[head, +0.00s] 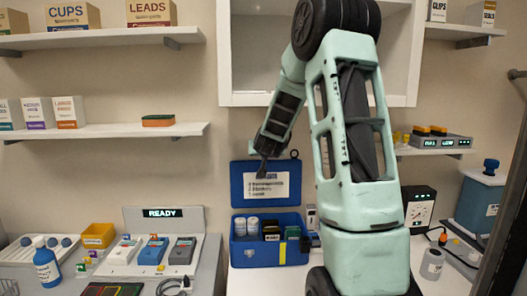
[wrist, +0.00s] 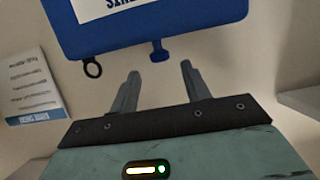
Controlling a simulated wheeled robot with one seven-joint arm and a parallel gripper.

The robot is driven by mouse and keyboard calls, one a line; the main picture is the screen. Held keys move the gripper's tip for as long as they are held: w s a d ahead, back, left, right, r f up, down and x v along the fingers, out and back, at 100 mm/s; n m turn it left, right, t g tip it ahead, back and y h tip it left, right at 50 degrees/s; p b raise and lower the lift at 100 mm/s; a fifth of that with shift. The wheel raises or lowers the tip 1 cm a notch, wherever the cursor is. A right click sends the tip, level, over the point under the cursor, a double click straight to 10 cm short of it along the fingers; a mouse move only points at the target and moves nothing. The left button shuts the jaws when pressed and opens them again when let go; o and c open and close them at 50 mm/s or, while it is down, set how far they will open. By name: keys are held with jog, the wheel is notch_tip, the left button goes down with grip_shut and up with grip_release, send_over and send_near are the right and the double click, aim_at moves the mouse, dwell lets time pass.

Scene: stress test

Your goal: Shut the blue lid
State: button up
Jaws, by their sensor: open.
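The blue lid (head: 240,184) stands upright and open at the back of a blue box (head: 238,252) on the counter, with a white label on its face. In the wrist view the lid (wrist: 190,30) fills the upper middle, with a blue knob on its edge and a dark ring beside it. My gripper (head: 262,172) hangs in front of the lid in the head view. In the wrist view its two fingers (wrist: 160,90) are apart with nothing between them, just short of the knob. I cannot tell whether they touch the lid.
The box holds white-capped bottles (head: 246,226) and several small packs. A gauge (head: 419,210) stands right of my arm. A panel reading READY (head: 160,213) and devices stand to the left. Shelves (head: 110,131) line the wall, and a white cabinet (head: 238,50) hangs above.

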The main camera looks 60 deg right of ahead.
jog(key=shift+p+x, duration=0.5)
jog(key=shift+x, duration=1.95)
grip_shut()
